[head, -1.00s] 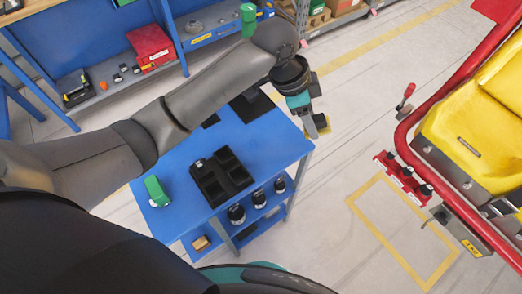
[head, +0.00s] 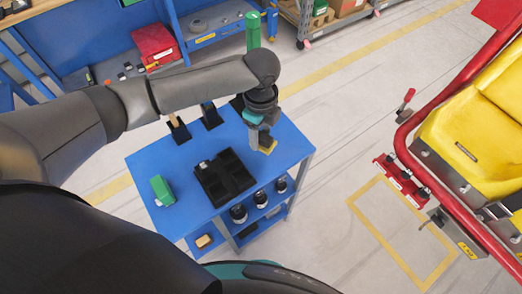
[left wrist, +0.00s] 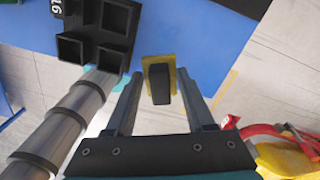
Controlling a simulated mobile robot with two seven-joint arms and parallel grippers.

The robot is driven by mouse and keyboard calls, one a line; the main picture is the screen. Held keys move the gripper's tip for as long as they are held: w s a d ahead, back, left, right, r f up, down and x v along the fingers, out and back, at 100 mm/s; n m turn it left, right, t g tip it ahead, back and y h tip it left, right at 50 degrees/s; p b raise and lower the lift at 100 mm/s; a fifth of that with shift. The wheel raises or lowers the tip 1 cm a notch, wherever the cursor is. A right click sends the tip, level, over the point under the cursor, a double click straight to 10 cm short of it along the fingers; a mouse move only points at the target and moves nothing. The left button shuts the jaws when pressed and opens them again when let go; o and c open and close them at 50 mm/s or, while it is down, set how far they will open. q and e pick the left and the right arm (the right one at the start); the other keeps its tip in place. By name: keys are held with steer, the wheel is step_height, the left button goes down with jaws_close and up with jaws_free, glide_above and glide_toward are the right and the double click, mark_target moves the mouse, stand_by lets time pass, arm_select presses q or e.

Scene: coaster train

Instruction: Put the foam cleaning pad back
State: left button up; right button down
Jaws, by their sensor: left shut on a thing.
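My left gripper (head: 263,137) is over the right part of the blue table. It is shut on the foam cleaning pad (head: 268,148), a yellow pad that hangs at the fingertips. In the left wrist view, the pad (left wrist: 151,61) shows its yellow face with a dark block on it, between my two fingers (left wrist: 159,82). A black compartment tray (head: 206,183) sits on the table to the left of the pad. The tray also shows in the left wrist view (left wrist: 98,53), at the upper left. My right gripper is out of view.
The blue table (head: 180,215) also carries a green item (head: 162,190) at its left and dark holders (head: 210,117) at its back. Several black containers (head: 238,213) stand on the shelf below. A red-framed yellow seat (head: 465,135) stands at the right, apart from the table.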

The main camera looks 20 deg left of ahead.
mark_target(261, 134)
arm_select(q)
step_height(261, 134, down, 8)
steer(key=shift+f+b, duration=0.1)
steer(key=shift+b, duration=0.55)
steer(key=o, duration=1.2)
step_height(261, 134, up, 12)
steer(key=shift+r+p, duration=0.1)
steer(key=shift+p, duration=0.8)
